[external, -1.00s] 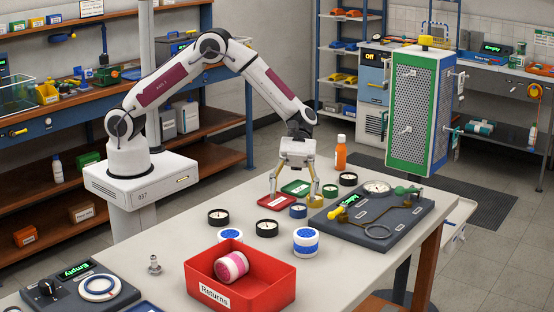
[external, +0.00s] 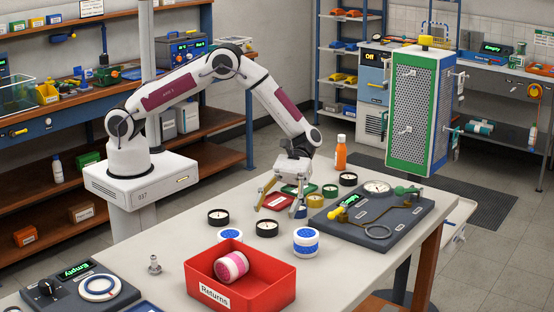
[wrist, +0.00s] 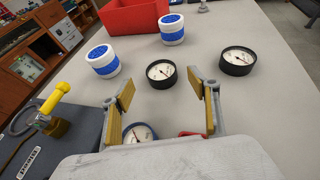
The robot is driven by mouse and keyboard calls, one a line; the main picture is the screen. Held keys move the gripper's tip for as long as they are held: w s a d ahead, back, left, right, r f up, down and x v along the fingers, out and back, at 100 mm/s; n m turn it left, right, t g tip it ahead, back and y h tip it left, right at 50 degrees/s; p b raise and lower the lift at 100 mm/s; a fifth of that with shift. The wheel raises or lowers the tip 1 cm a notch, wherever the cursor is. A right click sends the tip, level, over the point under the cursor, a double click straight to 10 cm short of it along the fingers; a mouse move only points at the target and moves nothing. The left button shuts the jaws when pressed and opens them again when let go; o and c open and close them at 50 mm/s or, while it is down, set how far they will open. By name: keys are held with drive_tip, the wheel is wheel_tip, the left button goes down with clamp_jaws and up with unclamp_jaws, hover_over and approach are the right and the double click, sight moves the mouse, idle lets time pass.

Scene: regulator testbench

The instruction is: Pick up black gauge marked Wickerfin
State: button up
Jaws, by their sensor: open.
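Two black gauges with white dials sit near my gripper: one (external: 266,229) just in front of it, also ahead of the fingers in the wrist view (wrist: 161,73), and one (external: 218,217) farther left, at right in the wrist view (wrist: 238,61). Another black gauge (external: 348,179) lies farther back. The lettering is too small to read, so I cannot tell which is marked Wickerfin. My gripper (external: 279,208) is open and empty above the table; its fingers also show in the wrist view (wrist: 161,91), short of the nearer black gauge.
A blue gauge (wrist: 140,132) lies below my fingers. Blue-white jars (external: 306,242) and a red Returns bin (external: 268,293) stand in front. A dark gauge board (external: 395,231) is at right.

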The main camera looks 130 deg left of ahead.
sight(268, 223)
drive_tip(key=shift+w+d+f, duration=0.2)
drive_tip(key=shift+d+f, duration=0.05)
drive_tip(key=shift+d, duration=0.35)
drive_tip(key=shift+d, duration=0.1)
drive_tip(key=shift+x, duration=2.55)
drive_tip(key=shift+f, duration=0.1)
drive_tip(key=c, duration=1.3)
